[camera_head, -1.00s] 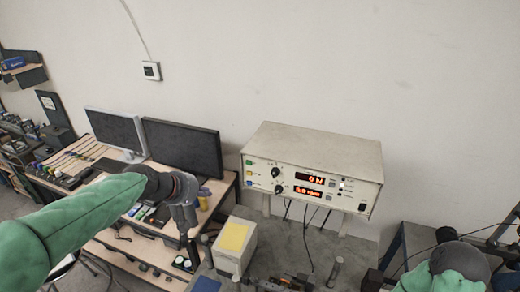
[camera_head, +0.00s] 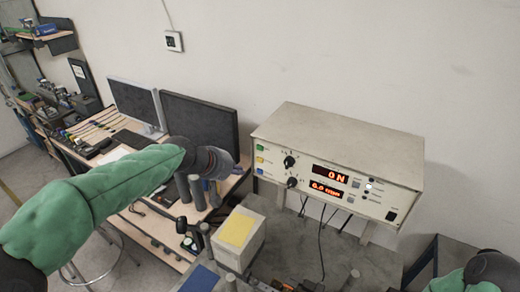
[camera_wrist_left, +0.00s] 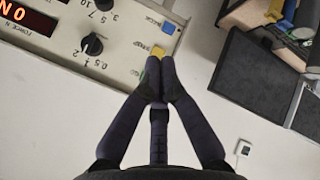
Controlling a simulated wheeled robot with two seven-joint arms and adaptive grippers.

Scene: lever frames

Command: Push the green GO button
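The green GO button (camera_head: 259,148) is the top one of three small buttons at the left end of the beige control box (camera_head: 330,137)'s front. A yellow button (camera_head: 260,160) and a blue button (camera_head: 260,172) sit below it. My left gripper (camera_head: 240,172) is just left of the buttons in the head view. In the left wrist view its fingers (camera_wrist_left: 158,82) are together and empty, with the tips over the button column's green end. The green button is mostly hidden there; I cannot tell whether the tips touch it. My right arm shows at the lower right, its fingers out of view.
The box has two black knobs (camera_head: 290,161) and lit red displays (camera_head: 331,174). A white box with a yellow top (camera_head: 236,230) stands below my left gripper. Monitors (camera_head: 199,122) stand on the desk at left.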

